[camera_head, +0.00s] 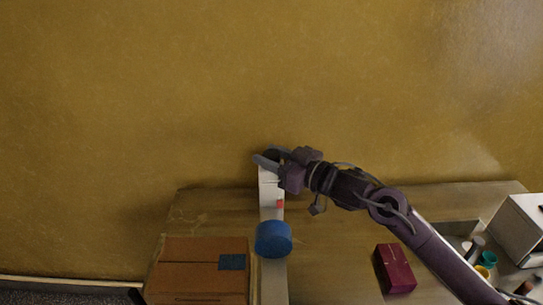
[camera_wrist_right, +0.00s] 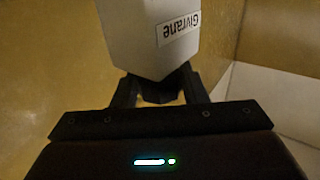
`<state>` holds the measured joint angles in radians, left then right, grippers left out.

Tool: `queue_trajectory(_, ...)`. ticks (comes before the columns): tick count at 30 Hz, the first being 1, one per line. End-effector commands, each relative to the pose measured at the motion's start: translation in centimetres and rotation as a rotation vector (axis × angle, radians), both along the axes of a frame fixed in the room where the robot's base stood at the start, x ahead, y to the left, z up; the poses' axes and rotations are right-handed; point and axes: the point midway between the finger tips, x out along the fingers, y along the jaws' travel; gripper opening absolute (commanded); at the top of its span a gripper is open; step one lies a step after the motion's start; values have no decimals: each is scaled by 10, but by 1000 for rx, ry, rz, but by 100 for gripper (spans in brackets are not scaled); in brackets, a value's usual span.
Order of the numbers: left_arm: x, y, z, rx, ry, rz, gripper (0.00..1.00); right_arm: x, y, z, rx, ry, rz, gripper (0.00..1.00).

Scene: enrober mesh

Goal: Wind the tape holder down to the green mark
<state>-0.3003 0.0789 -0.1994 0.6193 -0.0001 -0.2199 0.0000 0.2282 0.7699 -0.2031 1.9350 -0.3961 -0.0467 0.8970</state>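A narrow white upright unit (camera_head: 270,190) stands at the back of the table, with a small red patch (camera_head: 280,204) on its front. In the right wrist view its white body (camera_wrist_right: 150,35) carries a "Givrane" label. My right gripper (camera_head: 267,158) is at the unit's top. Its two fingers (camera_wrist_right: 160,90) stand apart, with something dark between them; whether they grip it is unclear. A blue round piece (camera_head: 273,239) sits in front of the unit. I cannot make out which part is the tape holder, and no green mark shows. My left gripper is not in view.
A cardboard box (camera_head: 200,275) stands at the front left of the wooden table (camera_head: 325,250). A dark red box (camera_head: 397,268) lies to the right. A grey tray, small cups (camera_head: 489,259) and a white box (camera_head: 522,225) are far right. The yellow wall is close behind.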

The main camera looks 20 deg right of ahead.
Motion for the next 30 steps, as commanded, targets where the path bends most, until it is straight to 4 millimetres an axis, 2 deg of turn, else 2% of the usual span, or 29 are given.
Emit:
queue_trajectory(2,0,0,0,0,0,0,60,0,0,0,0,0,0,17)
queue_trajectory(13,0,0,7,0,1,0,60,0,0,1,2,0,-138,16)
queue_trajectory(22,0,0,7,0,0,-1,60,0,0,0,1,-1,-146,16)
queue_trajectory(23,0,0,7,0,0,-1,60,0,0,0,1,-1,-146,43)
queue_trajectory(27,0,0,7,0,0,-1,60,0,0,0,1,-1,-146,60)
queue_trajectory(30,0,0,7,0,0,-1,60,0,0,0,0,0,-146,60)
